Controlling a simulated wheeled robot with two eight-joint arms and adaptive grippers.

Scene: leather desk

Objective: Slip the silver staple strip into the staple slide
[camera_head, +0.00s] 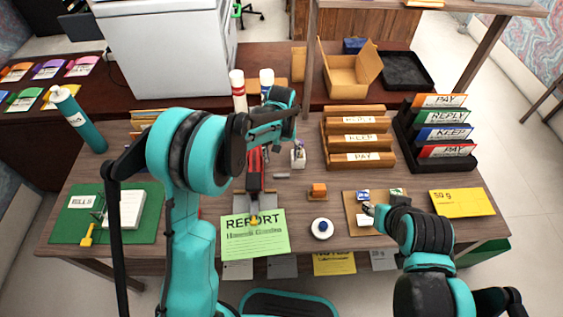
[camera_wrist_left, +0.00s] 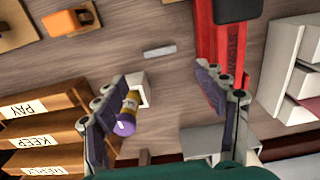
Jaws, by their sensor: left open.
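A silver staple strip (camera_head: 282,175) lies flat on the wooden desk, just right of the red stapler (camera_head: 253,168). In the left wrist view the strip (camera_wrist_left: 159,51) lies beyond the fingertips, and the stapler (camera_wrist_left: 229,45) stands to its right with dark parts along it. I cannot make out the staple slide clearly. My left gripper (camera_wrist_left: 158,82) is open and empty, its fingers spread above the desk. In the head view its arm hides part of the stapler. My right gripper (camera_head: 372,211) is small at a tan board; its jaw state is unclear.
A small white holder (camera_head: 298,158) with a yellow and purple item (camera_wrist_left: 126,117) stands near the strip. Wooden letter trays (camera_head: 358,140) stand to the right. A green report sheet (camera_head: 252,236) and white round item (camera_head: 322,228) lie in front.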

